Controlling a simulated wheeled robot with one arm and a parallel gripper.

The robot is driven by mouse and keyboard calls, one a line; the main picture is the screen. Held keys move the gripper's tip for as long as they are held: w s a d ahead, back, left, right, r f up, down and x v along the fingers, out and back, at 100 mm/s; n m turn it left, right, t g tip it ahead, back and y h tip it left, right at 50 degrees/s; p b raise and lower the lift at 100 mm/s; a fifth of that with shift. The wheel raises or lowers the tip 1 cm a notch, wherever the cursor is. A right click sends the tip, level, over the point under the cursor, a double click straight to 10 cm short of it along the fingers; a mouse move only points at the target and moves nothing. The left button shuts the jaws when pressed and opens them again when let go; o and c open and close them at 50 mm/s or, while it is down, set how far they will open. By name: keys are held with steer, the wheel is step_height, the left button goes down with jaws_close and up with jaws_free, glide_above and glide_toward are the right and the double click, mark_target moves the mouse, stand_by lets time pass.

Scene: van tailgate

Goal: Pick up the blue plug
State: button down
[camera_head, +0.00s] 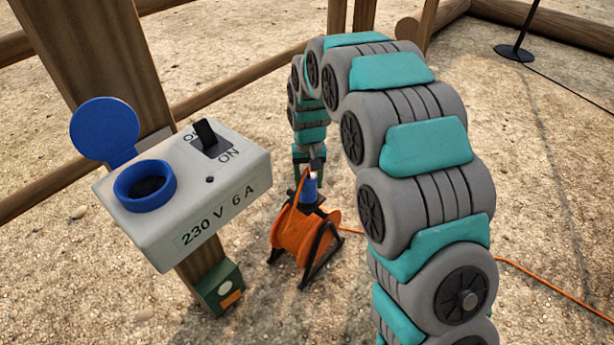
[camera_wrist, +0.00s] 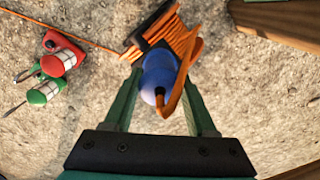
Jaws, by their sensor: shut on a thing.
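The blue plug (camera_head: 310,188) is upright at the top of the orange cable reel (camera_head: 299,238), at or just above its dark top bracket. I cannot tell whether it touches the bracket. In the wrist view the plug (camera_wrist: 157,72) sits between the two green fingers of my gripper (camera_wrist: 163,82), with an orange cable looping from its end. My gripper (camera_head: 309,168) points down from above and is shut on the plug. The fingers partly hide the plug's sides.
A grey power box (camera_head: 185,195) with an open blue lid (camera_head: 103,130) over a blue socket (camera_head: 145,186) is fixed to a wooden post at left. Orange cable (camera_head: 555,289) runs along the ground at right. Red (camera_wrist: 62,60) and green (camera_wrist: 43,93) items lie at the wrist view's left.

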steer(key=s+d+r, duration=0.2)
steer(key=s+d, duration=0.1)
steer(key=s, duration=1)
step_height(320, 180, up, 41)
steer(key=p, duration=0.8)
steer(key=shift+a+r, duration=0.15)
stand_by(1.0)
steer(key=s+a, duration=0.9)
steer(key=a, duration=0.2)
steer(key=s+a, duration=0.8)
steer(key=a, duration=0.3)
steer(key=shift+s+a, duration=0.25)
steer(key=shift+s, duration=0.1)
stand_by(0.3)
